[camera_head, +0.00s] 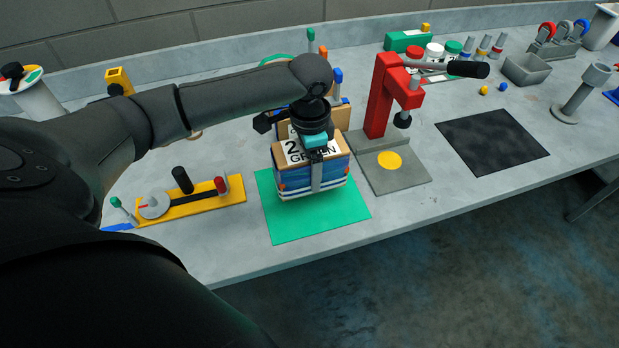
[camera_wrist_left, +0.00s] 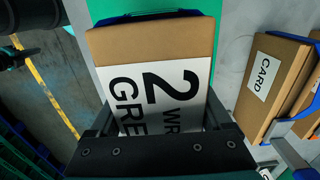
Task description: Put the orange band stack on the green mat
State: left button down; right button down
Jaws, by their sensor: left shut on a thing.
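My left gripper (camera_head: 316,158) is shut on a stack (camera_head: 312,180) with a brown card top, a white label reading 2 and GREEN, and blue and white layered sides. The left wrist view shows its label (camera_wrist_left: 165,90) between the fingers. No orange band can be made out clearly on it. The stack is upright over the green mat (camera_head: 290,225); whether its underside touches the mat cannot be told. The mat's green also shows in the left wrist view (camera_wrist_left: 103,10). My right gripper is not in view.
Behind the held stack stands another brown stack (camera_head: 341,116), labelled CARD in the left wrist view (camera_wrist_left: 262,82). A red press (camera_head: 381,97) on a grey base stands close on the right. A yellow fixture (camera_head: 205,203) lies left of the mat. A black mat (camera_head: 492,140) is bare.

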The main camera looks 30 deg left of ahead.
pick_arm(q)
notch_tip(320, 180, down, 4)
jog(key=shift+r, duration=0.25)
jog(key=shift+f, duration=0.3)
jog(key=shift+f, duration=0.1)
grip_release()
notch_tip(320, 180, up, 12)
jog(key=shift+r+p, duration=0.15)
jog(key=shift+p, duration=0.3)
